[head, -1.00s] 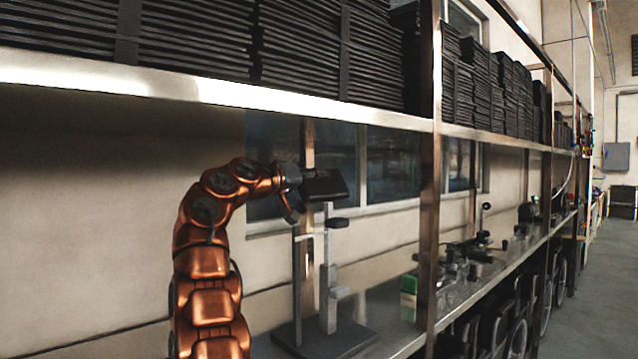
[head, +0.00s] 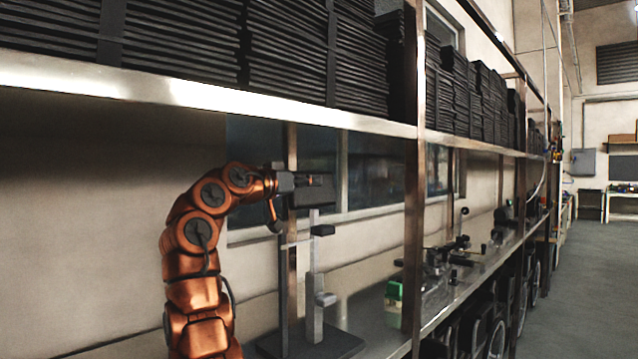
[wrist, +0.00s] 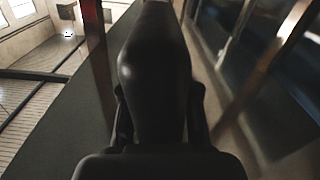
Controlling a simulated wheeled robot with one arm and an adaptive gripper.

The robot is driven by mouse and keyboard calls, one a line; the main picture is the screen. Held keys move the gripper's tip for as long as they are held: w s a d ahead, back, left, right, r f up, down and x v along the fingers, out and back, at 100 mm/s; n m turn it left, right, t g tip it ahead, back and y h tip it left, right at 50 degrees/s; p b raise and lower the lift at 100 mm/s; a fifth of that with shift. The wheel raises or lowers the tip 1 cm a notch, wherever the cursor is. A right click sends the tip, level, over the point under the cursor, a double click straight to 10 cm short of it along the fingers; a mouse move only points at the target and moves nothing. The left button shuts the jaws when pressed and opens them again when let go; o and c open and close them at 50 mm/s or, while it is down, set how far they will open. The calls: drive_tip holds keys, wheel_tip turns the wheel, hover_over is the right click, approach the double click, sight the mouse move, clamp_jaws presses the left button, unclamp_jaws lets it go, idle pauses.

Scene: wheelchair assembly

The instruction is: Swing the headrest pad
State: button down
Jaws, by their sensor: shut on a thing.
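The headrest pad (head: 315,193) is a black block at the top of a grey stand (head: 314,268) on the shelf bench. My gripper (head: 290,190) reaches it from the left and is shut on it. In the wrist view, the dark rounded pad (wrist: 157,65) fills the middle, with my gripper's fingers (wrist: 160,108) on both sides. The fingertips' contact is mostly hidden by the pad. The stand has a second, thinner upright and a dark flat base (head: 345,345). I cannot tell how the pad joins the stand.
A steel shelf edge (head: 210,104) with stacked black slabs runs above my arm. A steel upright (head: 412,230) stands right of the stand. The floor (head: 585,260) at right is clear.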

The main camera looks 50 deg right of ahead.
drive_tip(key=shift+s+m+p, duration=0.4)
drive_tip(key=shift+s+m, duration=0.1)
drive_tip(key=shift+m, duration=0.5)
drive_tip(key=shift+s, duration=0.1)
drive_tip(key=c, duration=0.8)
unclamp_jaws()
drive_tip(key=shift+c, duration=0.2)
drive_tip(key=shift+a, duration=0.1)
drive_tip(key=w+a, duration=0.1)
drive_tip(key=a, duration=1.1)
drive_tip(key=shift+w, duration=0.15)
